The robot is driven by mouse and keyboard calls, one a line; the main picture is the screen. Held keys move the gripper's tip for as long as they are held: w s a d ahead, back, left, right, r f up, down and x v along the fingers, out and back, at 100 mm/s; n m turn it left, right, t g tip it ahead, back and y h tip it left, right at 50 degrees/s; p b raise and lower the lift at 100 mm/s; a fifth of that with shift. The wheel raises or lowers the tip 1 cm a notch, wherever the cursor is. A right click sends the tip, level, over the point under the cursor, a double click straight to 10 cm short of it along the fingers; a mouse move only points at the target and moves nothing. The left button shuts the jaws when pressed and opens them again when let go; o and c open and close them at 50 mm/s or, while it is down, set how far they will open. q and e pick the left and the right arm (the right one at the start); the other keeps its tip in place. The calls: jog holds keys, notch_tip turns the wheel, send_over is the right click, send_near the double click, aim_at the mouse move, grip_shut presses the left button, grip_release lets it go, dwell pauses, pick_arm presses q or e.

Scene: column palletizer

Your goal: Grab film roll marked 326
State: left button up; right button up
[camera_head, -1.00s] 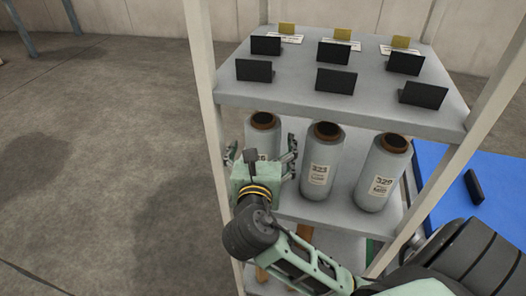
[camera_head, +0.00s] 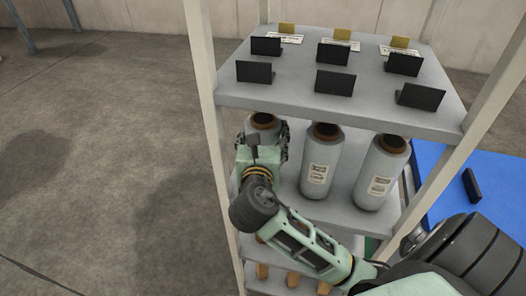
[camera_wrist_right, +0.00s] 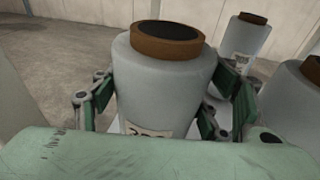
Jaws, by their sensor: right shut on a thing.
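The leftmost film roll (camera_head: 263,121) stands upright on the rack's middle shelf, a grey-white cylinder with a brown core on top. My right gripper (camera_head: 264,142) reaches in from the front and is shut around its sides. In the right wrist view the same roll (camera_wrist_right: 165,85) sits between the green fingers (camera_wrist_right: 163,108). Its white label (camera_wrist_right: 148,132) is mostly hidden by my gripper body; it seems to begin with 3, and the full number cannot be read. My left gripper is not in view.
A middle roll (camera_head: 321,160) and a right roll (camera_head: 380,175) stand close by on the same shelf (camera_head: 350,222). The upper shelf (camera_head: 290,100), with several black plates, is just above the rolls. White rack posts (camera_head: 207,85) flank it. A blue surface (camera_head: 470,185) lies right.

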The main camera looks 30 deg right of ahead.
jog(key=c, duration=1.3)
jog(key=shift+w+r, duration=0.1)
jog(key=shift+r, duration=0.05)
